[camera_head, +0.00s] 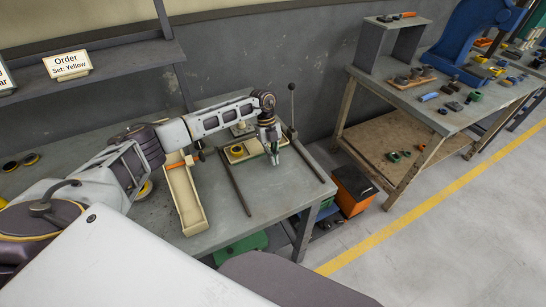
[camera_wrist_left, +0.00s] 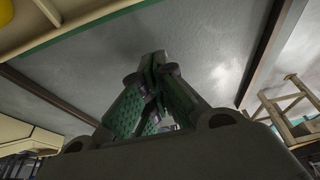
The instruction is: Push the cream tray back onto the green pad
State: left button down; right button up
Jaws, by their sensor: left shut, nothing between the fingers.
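The cream tray (camera_head: 235,152) lies on the grey bench between two dark rails, with a yellow and black ring (camera_head: 237,150) in it. My left gripper (camera_head: 274,159) points down, shut and empty, at the front right part of the tray and partly covers it. In the left wrist view, the closed green-padded fingers (camera_wrist_left: 158,65) show against the bare bench, and the tray's edge (camera_wrist_left: 75,38) is at the upper left. I cannot tell whether they touch. My right gripper is out of view.
The dark rails (camera_head: 233,186) run along both sides of the tray. A long cream bin (camera_head: 186,204) stands to the left. An upright lever with a ball knob (camera_head: 292,105) rises behind. The bench front (camera_head: 275,200) between the rails is clear.

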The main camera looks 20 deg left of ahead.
pick_arm(q)
jog(key=shift+r, duration=0.6)
jog(key=shift+w+a+r, duration=0.35)
jog(key=shift+a+r, duration=0.15)
jog(key=shift+r, duration=0.2)
jog(key=b+v, duration=0.1)
jog(key=v, duration=0.6)
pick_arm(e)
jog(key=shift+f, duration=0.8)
pick_arm(q)
jog(key=shift+r, duration=0.1)
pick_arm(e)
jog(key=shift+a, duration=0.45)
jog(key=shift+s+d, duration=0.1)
